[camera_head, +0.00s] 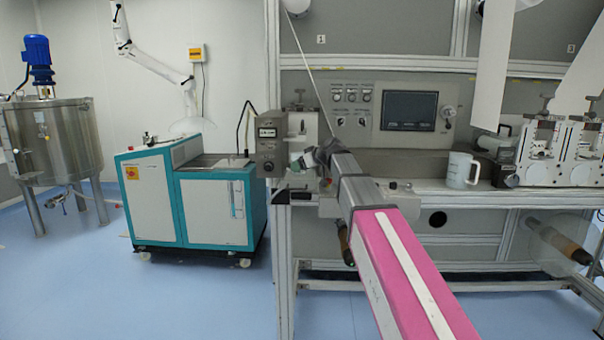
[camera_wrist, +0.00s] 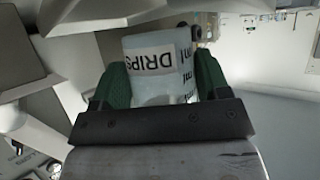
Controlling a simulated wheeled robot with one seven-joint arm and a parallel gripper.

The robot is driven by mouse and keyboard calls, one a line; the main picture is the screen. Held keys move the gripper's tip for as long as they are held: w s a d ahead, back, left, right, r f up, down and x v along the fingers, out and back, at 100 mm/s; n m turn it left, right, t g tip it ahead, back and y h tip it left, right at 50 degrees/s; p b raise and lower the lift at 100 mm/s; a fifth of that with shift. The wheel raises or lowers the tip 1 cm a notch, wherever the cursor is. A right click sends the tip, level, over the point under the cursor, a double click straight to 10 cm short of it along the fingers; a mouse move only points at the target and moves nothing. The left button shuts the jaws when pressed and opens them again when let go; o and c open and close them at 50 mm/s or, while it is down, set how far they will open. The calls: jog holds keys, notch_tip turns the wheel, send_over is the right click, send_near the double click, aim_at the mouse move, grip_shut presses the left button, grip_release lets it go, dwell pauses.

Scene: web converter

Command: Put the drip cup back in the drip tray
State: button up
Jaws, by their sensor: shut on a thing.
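The drip cup (camera_wrist: 150,92) is a pale cup with a white label reading "DRIPS" upside down in the wrist view. My gripper (camera_wrist: 160,72) has its green fingers on both sides of the cup, shut on it. In the head view my gripper (camera_head: 312,161) is at the front of the grey unit at the machine's left end, and the cup is mostly hidden there. I cannot pick out the drip tray for certain; a dark part (camera_head: 293,196) shows just below the gripper.
A white jug (camera_head: 461,170) stands on the machine ledge to the right. The control panel with a screen (camera_head: 408,111) is behind my arm. A teal and white cabinet (camera_head: 190,195) stands on the left. A steel tank (camera_head: 55,140) is farther left, with clear blue floor in front.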

aim_at(302, 172)
jog(key=shift+f, duration=1.45)
jog(key=shift+f, duration=0.15)
jog(key=o, duration=1)
jog(key=shift+s+r, duration=0.1)
jog(key=shift+r, duration=0.1)
jog(key=v, duration=1.1)
jog(key=shift+s+d, duration=0.25)
jog(key=shift+d, duration=0.1)
jog(key=shift+r, duration=0.1)
